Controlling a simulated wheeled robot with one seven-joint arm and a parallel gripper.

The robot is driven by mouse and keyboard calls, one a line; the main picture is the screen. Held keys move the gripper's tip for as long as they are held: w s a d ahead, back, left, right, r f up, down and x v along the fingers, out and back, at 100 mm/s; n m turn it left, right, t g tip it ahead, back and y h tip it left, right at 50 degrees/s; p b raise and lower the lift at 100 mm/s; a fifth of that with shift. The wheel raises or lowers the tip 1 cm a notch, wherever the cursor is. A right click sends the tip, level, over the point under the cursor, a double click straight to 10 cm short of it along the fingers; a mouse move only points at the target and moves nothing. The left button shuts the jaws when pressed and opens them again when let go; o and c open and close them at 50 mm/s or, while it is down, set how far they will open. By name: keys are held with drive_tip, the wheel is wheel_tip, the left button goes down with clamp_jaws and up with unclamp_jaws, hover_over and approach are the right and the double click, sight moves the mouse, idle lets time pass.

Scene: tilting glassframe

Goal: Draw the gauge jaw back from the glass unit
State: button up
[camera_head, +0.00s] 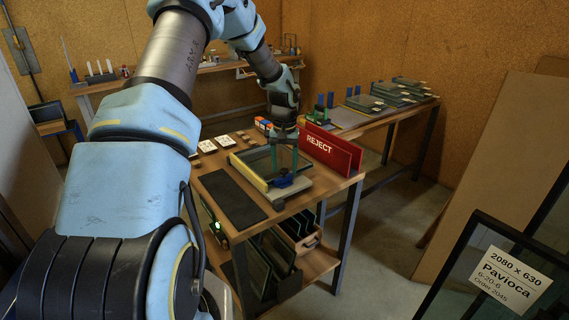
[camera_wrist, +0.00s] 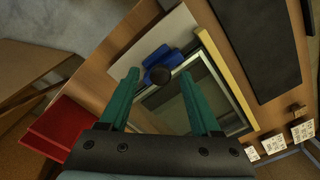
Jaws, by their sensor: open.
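The glass unit (camera_head: 258,158) lies in a yellow-edged tilting frame on the wooden bench; its pane also shows in the wrist view (camera_wrist: 205,85). The blue gauge jaw (camera_head: 283,182) sits at the unit's near edge, on a pale base. In the wrist view the blue gauge part (camera_wrist: 165,56) carries a dark round knob (camera_wrist: 160,74). My gripper (camera_head: 284,168) is open above the gauge, with its green fingers pointing down. In the wrist view the knob appears between the fingertips (camera_wrist: 158,75). I cannot tell whether either finger touches it.
A red REJECT board (camera_head: 330,148) stands right of the frame, close to my gripper. A dark mat (camera_head: 231,199) lies left of it. White labelled cards (camera_head: 207,146) lie behind. Glass units stand in racks under the bench (camera_head: 325,263). A labelled dark frame (camera_head: 490,270) stands at near right.

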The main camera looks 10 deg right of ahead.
drive_tip(key=shift+f, duration=0.15)
drive_tip(key=shift+c, duration=0.2)
clamp_jaws()
idle(1.2)
